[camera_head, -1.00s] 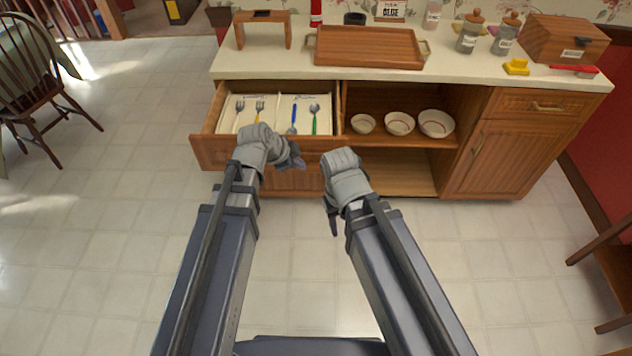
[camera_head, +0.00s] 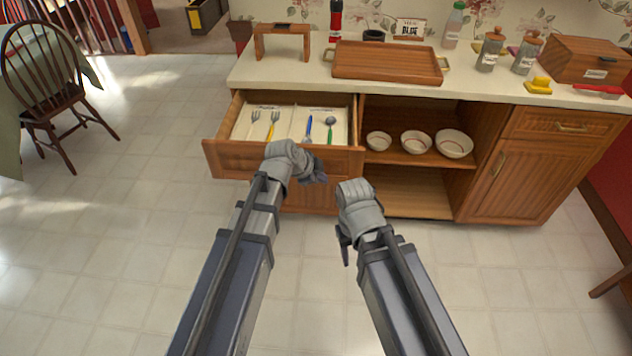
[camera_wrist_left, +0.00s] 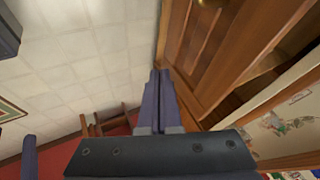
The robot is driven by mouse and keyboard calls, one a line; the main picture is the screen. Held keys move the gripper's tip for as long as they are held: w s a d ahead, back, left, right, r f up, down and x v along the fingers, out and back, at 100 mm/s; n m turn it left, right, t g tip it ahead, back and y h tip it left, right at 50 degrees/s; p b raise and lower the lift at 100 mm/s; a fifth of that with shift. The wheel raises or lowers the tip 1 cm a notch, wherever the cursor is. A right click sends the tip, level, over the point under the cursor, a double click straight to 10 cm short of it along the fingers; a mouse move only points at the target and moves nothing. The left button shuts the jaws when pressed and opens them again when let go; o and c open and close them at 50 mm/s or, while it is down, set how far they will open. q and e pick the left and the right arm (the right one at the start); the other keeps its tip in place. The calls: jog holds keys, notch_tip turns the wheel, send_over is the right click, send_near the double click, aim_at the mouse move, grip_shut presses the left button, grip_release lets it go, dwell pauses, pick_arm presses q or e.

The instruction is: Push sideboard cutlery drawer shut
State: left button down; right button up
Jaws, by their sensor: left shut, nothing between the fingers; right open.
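The cutlery drawer (camera_head: 228,158) stands pulled out of the left end of the wooden sideboard (camera_head: 540,172). Inside it are forks (camera_head: 273,124) on the left and spoons (camera_head: 330,127) on the right. My left gripper (camera_head: 318,174) is shut and empty, at the right part of the drawer front; whether it touches the wood cannot be told. In the left wrist view its shut fingers (camera_wrist_left: 158,100) point up beside a wooden panel. My right gripper (camera_head: 344,244) hangs lower, in front of the sideboard, apart from it; its fingertips are partly hidden by its wrist.
Bowls (camera_head: 416,142) stand on the open shelf right of the drawer. A tray (camera_head: 388,63), jars (camera_head: 490,50), a wooden box (camera_head: 588,60) and a yellow item (camera_head: 538,86) stand on the counter. A chair (camera_head: 45,80) is at far left. The floor in front is clear.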

aim_at(333, 173)
pick_arm(q)
jog(key=w+f, duration=0.1)
jog(key=w+d+b, duration=0.1)
jog(key=w, duration=0.1)
jog(key=w+f, duration=0.1)
jog(key=shift+w+d+f, duration=0.15)
jog(key=shift+w+f, duration=0.15)
jog(key=shift+w, duration=0.55)
pick_arm(e)
notch_tip(333, 173, down, 3)
jog(key=shift+r, duration=0.2)
pick_arm(q)
jog(key=shift+w, duration=0.1)
